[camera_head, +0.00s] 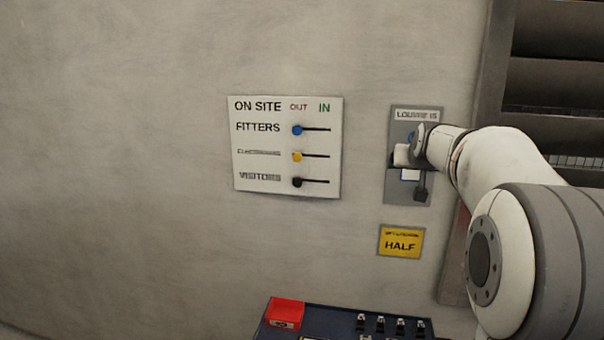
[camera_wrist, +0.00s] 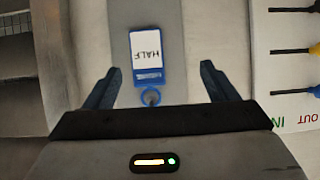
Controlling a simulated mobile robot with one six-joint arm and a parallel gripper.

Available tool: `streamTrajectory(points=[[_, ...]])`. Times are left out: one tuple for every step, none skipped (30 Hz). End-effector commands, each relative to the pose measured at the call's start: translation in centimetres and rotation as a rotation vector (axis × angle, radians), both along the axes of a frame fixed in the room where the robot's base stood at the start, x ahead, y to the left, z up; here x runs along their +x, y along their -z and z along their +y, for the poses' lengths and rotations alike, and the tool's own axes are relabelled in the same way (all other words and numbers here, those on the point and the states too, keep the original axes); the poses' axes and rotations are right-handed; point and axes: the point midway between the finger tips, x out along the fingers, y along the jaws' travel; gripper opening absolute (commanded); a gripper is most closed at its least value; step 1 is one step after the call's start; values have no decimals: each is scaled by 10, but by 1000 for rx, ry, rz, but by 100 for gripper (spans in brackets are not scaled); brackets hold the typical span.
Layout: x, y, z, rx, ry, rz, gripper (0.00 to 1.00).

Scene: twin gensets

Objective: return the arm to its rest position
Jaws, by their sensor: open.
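My arm (camera_head: 508,165) reaches in from the right to the grey louvre panel (camera_head: 398,116) on the wall. My gripper (camera_head: 414,148) is at the middle of that panel; its fingers are hard to make out there. In the wrist view my gripper (camera_wrist: 159,68) is open, with its two dark fingers apart. A blue-framed tag reading HALF (camera_wrist: 146,52) with a blue ring shows between and beyond the fingers, with no visible contact. The tag also shows in the head view (camera_head: 410,175), just below my gripper. A dark handle (camera_head: 421,191) hangs beside it.
A white ON SITE board (camera_head: 262,145) with blue, yellow and black sliders is left of the panel. A yellow HALF sign (camera_head: 400,242) is below. Louvre slats (camera_head: 555,85) are at right. A dark blue box (camera_head: 340,318) with a red block (camera_head: 285,313) stands at the bottom.

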Motion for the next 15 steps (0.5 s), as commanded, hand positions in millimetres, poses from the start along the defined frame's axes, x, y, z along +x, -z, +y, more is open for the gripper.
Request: streamTrajectory(points=[[-23,9,22,12,-25,45,79],[-37,16,34,20,-39,78,79],[-59,28,51,32,-59,128,79],[-76,37,63,41,-72,165,79],[-94,47,75,48,-87,203,79],[-118,61,89,56,-105,254,79],[-136,71,99,62,-118,291,79],[-155,82,109,68,-130,329,79],[-180,96,120,75,-146,378,79],[-198,107,128,78,-157,415,79],[-217,118,136,81,-169,452,79],[-242,131,144,83,-182,499,79],[-259,142,149,85,-191,533,79],[-276,152,154,87,-199,565,79],[-296,164,159,87,-208,603,79]])
